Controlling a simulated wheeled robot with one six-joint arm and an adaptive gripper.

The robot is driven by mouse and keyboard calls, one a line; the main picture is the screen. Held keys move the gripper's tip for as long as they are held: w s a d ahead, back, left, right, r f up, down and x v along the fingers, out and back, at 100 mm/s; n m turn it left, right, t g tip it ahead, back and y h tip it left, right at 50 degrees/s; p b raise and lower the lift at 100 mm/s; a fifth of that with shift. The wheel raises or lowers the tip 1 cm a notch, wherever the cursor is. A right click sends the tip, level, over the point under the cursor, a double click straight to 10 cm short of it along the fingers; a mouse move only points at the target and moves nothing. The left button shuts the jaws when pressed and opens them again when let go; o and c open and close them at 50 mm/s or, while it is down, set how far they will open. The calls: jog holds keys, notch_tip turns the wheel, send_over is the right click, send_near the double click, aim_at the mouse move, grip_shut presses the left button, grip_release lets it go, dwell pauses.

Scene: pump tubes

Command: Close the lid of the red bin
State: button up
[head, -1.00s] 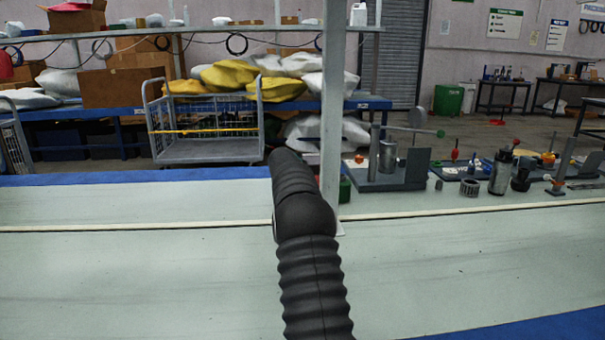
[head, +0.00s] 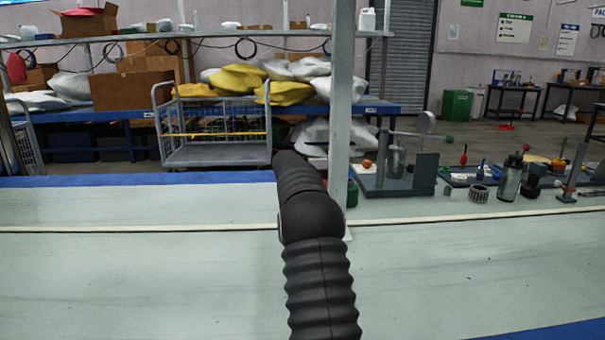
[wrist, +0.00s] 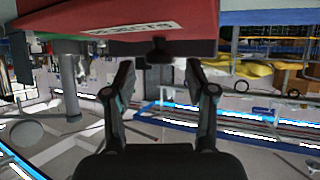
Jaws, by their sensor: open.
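The red bin (wrist: 150,20) fills the top of the wrist view, very close, with a white lettered label (wrist: 135,29) that appears upside down. A dark edge runs along the bin below the label. Its lid cannot be made out clearly. My gripper (wrist: 159,72) is open, with its two black fingers apart and nothing between them. The fingertips reach close to the bin's dark edge; I cannot tell whether they touch it. In the head view only my black arm shows, and the bin and gripper are not visible there.
A long pale bench (head: 130,265) with blue edges crosses the head view, mostly clear on the left. A grey upright post (head: 341,100) stands just beyond my arm. Pump parts and a dark flask (head: 509,178) stand at right. A wire cart (head: 215,140) is behind.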

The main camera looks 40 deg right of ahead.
jog(key=v, duration=0.9)
jog(key=shift+s+a, duration=0.2)
jog(key=shift+a, duration=0.05)
jog(key=shift+r, duration=0.1)
